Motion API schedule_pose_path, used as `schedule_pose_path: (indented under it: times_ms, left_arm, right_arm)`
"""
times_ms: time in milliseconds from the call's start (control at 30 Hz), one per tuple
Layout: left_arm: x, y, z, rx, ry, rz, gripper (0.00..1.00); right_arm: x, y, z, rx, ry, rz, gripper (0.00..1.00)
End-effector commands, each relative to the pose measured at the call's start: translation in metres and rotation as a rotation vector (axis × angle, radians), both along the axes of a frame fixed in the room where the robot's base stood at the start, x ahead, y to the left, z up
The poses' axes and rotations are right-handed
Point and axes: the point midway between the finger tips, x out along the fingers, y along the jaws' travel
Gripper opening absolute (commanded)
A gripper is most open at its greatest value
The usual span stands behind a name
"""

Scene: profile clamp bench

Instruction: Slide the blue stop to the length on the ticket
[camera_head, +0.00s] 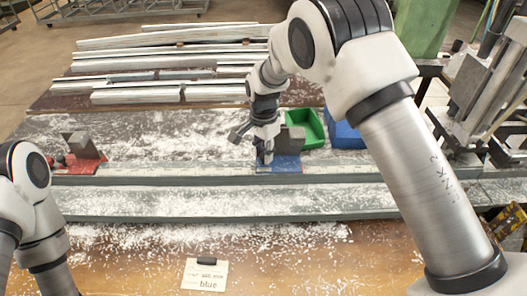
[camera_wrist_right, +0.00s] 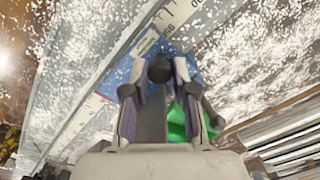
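The blue stop (camera_head: 283,164) sits on the rail right of the middle, with a grey upright block (camera_head: 292,138) on it. Its blue base also shows in the right wrist view (camera_wrist_right: 166,46). My right gripper (camera_head: 262,153) is down at the stop. In the right wrist view my right gripper's fingers (camera_wrist_right: 160,75) stand apart on either side of a dark round knob (camera_wrist_right: 160,68); small gaps seem to show, but contact is hard to judge. The ticket (camera_head: 205,274) lies on the bench front; "blue" is readable, its number too small. My left gripper is out of view.
A red stop (camera_head: 78,163) with a grey block sits at the rail's left. A scale (camera_wrist_right: 180,12) runs along the rail. A green bin (camera_head: 305,129) and a blue bin (camera_head: 343,135) stand behind the stop. Metal profiles (camera_head: 165,62) lie at the back. White chips cover the bench.

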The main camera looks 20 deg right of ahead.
Motion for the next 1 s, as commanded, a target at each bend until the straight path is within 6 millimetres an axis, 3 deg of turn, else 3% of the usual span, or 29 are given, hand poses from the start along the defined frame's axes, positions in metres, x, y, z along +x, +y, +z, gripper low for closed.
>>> schedule_pose_path:
  times_ms: [200, 367, 567, 1000]
  left_arm:
    - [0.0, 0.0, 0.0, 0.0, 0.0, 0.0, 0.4]
    - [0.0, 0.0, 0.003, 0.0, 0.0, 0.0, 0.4]
    - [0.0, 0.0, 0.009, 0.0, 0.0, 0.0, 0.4]
    - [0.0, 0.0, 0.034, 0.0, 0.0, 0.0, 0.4]
  right_arm:
    - [-0.002, -0.004, -0.001, 0.0, 0.002, -0.001, 0.0]
    - [-0.007, -0.022, 0.0, 0.002, 0.003, -0.003, 0.0]
    - [-0.02, -0.067, 0.001, 0.004, 0.005, -0.005, 0.0]
    - [-0.055, -0.188, 0.002, 0.004, 0.003, -0.004, 0.0]
